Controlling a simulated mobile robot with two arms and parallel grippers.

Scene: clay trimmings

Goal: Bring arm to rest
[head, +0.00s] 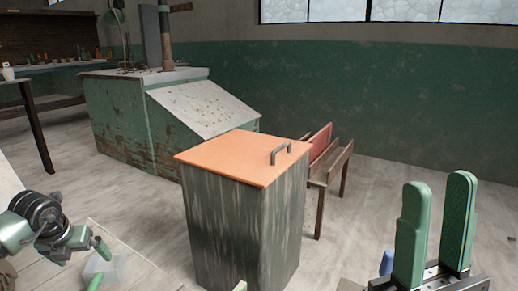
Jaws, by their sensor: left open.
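My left gripper (101,264) is at the lower left. Its green fingers are apart, above a pale, see-through container (118,262) on a light surface; I see nothing held between them. My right gripper (437,184) is at the lower right, close to the camera. Its two green fingers point up with a clear gap between them, and it is empty. Most of the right arm is out of the picture.
A tall grey bin (235,225) with an orange lid (230,155) and a handle stands between my grippers. Behind it are a wooden seat-like frame (331,168) and a worn green cabinet (125,120). A light table top (115,235) lies lower left.

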